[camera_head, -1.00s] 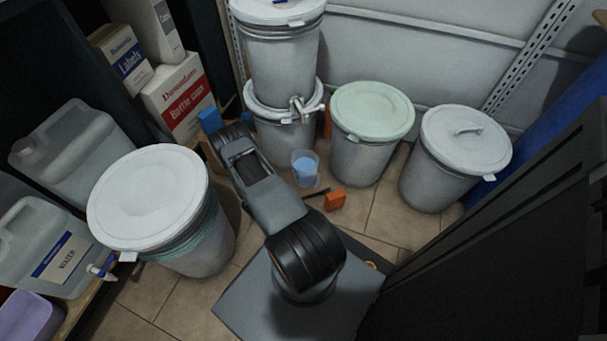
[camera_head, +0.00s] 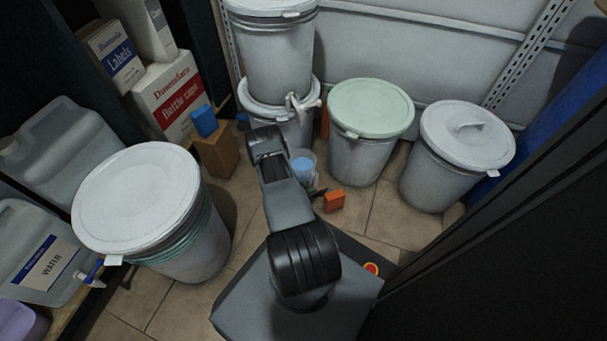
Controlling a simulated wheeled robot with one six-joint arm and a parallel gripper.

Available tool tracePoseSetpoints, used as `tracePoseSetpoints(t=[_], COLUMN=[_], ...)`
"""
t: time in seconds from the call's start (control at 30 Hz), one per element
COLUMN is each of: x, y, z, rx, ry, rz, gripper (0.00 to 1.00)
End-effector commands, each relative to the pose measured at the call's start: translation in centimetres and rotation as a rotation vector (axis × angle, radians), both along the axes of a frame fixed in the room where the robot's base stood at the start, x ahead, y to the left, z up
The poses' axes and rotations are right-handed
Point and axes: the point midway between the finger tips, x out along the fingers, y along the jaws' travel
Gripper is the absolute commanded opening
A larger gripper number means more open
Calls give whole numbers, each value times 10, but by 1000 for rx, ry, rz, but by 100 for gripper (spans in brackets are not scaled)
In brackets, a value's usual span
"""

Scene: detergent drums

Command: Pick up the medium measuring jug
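A clear measuring jug (camera_head: 303,160) with light blue contents shows in the head view, on the floor in front of the stacked drums. My arm covers its left and lower parts. It is the only jug I can make out, and I cannot tell its size class. My gripper is hidden behind my own arm, so its distance from the jug cannot be seen. A small dark shape shows just below the jug; I cannot tell what it is.
Stacked drums (camera_head: 275,55) stand behind the jug. A green-lidded drum (camera_head: 362,150) and a white-lidded drum (camera_head: 440,170) stand right. A large drum (camera_head: 190,240) stands left. An orange box (camera_head: 333,200) lies near the jug. A blue object (camera_head: 204,121) sits on a brown box (camera_head: 217,155).

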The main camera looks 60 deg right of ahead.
Motion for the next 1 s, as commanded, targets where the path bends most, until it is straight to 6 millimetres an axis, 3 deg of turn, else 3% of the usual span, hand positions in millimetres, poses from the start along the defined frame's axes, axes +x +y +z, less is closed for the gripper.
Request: tracePoseSetpoints(t=[0.03, 0.2, 0.57, 0.93, 1.0], x=[-2, -6, -7, -7, -7], y=[-7, -23, -28, -28, -28], z=[-9, -13, -13, -13, -13], rx=[-1, 0, 1, 1, 1], ry=[-2, -1, -1, 0, 0], rz=[-3, -2, 1, 1, 1], gripper=[37, 37, 36, 1, 0])
